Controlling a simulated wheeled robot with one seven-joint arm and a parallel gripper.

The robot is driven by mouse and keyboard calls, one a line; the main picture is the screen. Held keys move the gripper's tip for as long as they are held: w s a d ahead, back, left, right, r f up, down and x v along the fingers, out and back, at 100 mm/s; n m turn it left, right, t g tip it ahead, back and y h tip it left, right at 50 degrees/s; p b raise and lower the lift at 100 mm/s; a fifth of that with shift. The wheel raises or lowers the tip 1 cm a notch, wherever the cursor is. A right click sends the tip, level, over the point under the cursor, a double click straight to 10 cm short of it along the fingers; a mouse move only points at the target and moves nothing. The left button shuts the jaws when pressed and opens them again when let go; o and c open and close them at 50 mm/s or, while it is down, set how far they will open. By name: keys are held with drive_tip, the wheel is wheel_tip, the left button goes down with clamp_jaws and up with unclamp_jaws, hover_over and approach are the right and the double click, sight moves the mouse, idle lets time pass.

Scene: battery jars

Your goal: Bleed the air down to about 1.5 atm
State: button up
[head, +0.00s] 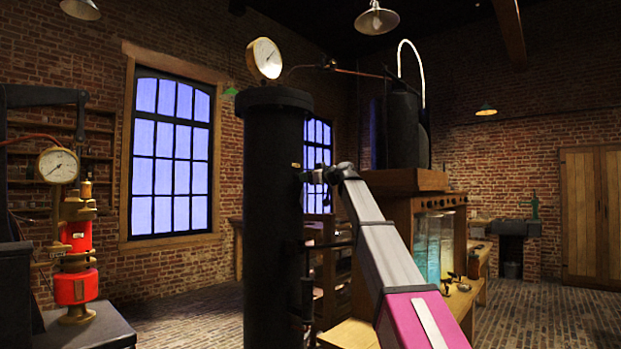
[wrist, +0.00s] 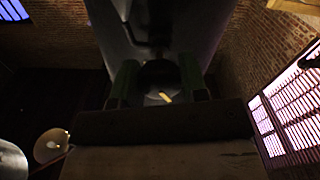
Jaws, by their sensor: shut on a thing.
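A tall black air cylinder (head: 270,200) stands upright in the middle of the head view. A round white-faced gauge (head: 264,58) sits on its top; its scale is too small to read. My arm comes up from the lower right, and my gripper (head: 320,175) is at the cylinder's right side, in its upper part. In the wrist view my gripper (wrist: 160,82) has its two greenish fingers on either side of a dark round knob (wrist: 158,72), shut on it. A small yellow mark shows just below the knob. The finger contact is dim.
At the left, a red apparatus (head: 76,288) with its own gauge (head: 58,165) stands on a dark bench. Behind my arm, a wooden cabinet (head: 400,180) carries a dark vessel (head: 403,130), with glass jars (head: 433,245) beside it. Brick floor is open at the right.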

idle(0.4)
drive_tip(key=m, duration=0.7)
drive_tip(key=o, duration=1.1)
drive_tip(key=shift+s+d, duration=0.1)
drive_tip(key=v, duration=0.4)
drive_tip(key=shift+s+d, duration=0.25)
drive_tip(key=shift+d, duration=0.05)
drive_tip(key=shift+d, duration=0.1)
